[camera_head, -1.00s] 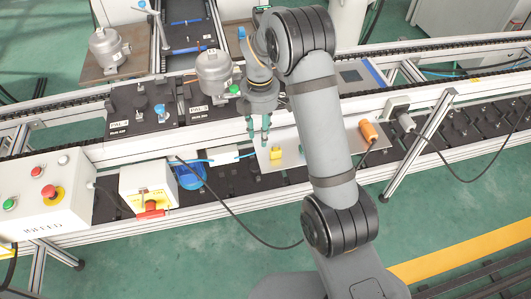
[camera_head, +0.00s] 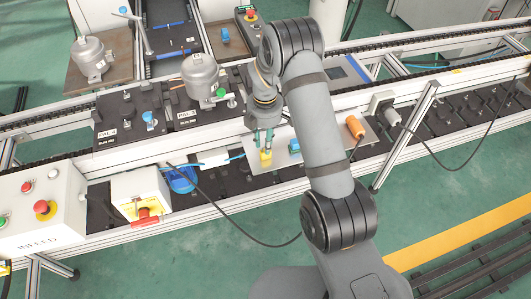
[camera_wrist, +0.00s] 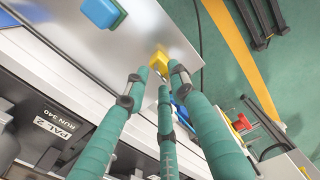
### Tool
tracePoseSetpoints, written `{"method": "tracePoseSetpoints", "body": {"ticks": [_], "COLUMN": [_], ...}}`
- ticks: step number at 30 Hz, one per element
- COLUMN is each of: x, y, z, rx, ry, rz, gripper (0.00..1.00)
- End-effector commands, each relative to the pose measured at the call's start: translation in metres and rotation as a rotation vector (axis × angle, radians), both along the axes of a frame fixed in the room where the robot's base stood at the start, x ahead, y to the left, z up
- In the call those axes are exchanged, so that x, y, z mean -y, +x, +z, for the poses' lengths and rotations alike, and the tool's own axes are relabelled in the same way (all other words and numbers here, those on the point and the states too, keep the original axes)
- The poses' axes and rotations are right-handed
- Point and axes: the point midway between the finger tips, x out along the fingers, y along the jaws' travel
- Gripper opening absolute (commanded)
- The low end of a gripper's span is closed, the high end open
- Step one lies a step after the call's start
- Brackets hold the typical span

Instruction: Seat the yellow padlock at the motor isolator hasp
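The yellow padlock (camera_head: 266,155) stands on a light metal plate (camera_head: 252,141) at the front of the line. My gripper (camera_head: 266,139) points down right over it. In the wrist view the padlock (camera_wrist: 160,61) shows just beyond and between the green fingertips (camera_wrist: 158,80), which look spread apart. Whether any finger touches it I cannot tell. The motor isolator (camera_head: 141,188), a pale box with a yellow plate and red handle (camera_head: 145,220), is at the left of the plate. It also shows in the wrist view (camera_wrist: 240,123). Its hasp is too small to make out.
A blue coil (camera_head: 180,178) and black cable lie between plate and isolator. A control box (camera_head: 40,205) stands far left. A grey compressor (camera_head: 200,75) stands behind my gripper.

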Motion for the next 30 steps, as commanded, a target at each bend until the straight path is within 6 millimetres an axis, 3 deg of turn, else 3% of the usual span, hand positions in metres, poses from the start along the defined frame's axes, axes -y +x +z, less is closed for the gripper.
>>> {"method": "tracePoseSetpoints", "body": {"ticks": [12,30], "x": [0.0001,0.0003], "y": [-0.0001,-0.0005], "z": [0.0003,0.0], "rx": [0.0,-0.002], "ry": [0.0,-0.001], "rz": [0.0,0.0], "gripper": [0.0,0.0]}}
